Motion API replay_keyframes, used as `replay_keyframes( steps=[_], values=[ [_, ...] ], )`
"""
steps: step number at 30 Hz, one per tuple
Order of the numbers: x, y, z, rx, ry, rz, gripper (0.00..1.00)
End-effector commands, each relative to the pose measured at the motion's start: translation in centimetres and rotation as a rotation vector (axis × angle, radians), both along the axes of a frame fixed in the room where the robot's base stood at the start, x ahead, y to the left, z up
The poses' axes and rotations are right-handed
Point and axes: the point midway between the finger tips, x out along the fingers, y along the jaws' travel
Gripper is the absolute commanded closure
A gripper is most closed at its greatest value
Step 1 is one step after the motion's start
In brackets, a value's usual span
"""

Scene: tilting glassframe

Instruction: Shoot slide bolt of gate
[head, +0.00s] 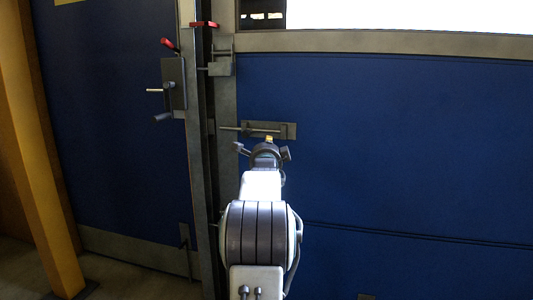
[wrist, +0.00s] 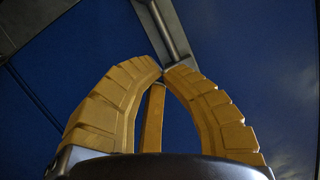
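The blue gate (head: 400,150) fills the right of the head view. Its slide bolt (head: 286,130) is a grey plate with a thin horizontal rod reaching left toward the gate post. My gripper (head: 269,139) is in front of the bolt, just below its rod, and hides part of it. In the wrist view, the yellow fingers of my gripper (wrist: 163,70) bend in until their tips meet or nearly meet. A metal rod of the bolt (wrist: 168,28) runs down close to the tips. I cannot tell whether the tips touch it, and nothing shows between them.
A grey post (head: 200,150) stands left of the gate. A latch with a red handle (head: 205,24) is higher on it. Another blue panel (head: 110,130) carries a lock plate with a handle (head: 174,85). A yellow column (head: 40,160) stands at the far left, with floor beside it.

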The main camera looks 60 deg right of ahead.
Motion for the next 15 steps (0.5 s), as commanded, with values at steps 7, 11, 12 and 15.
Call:
replay_keyframes(
  steps=[7, 11, 12, 15],
  values=[
    [-1.3, 2.3, 0.0, -0.001, 0.000, 0.000, 1.00],
    [-1.7, 3.0, -0.2, 0.000, 0.000, 0.000, 1.00],
    [-1.8, 3.2, -0.1, 0.000, 0.000, 0.000, 1.00],
    [-1.9, 3.4, -0.2, -0.001, 0.000, 0.000, 1.00]
  ],
)
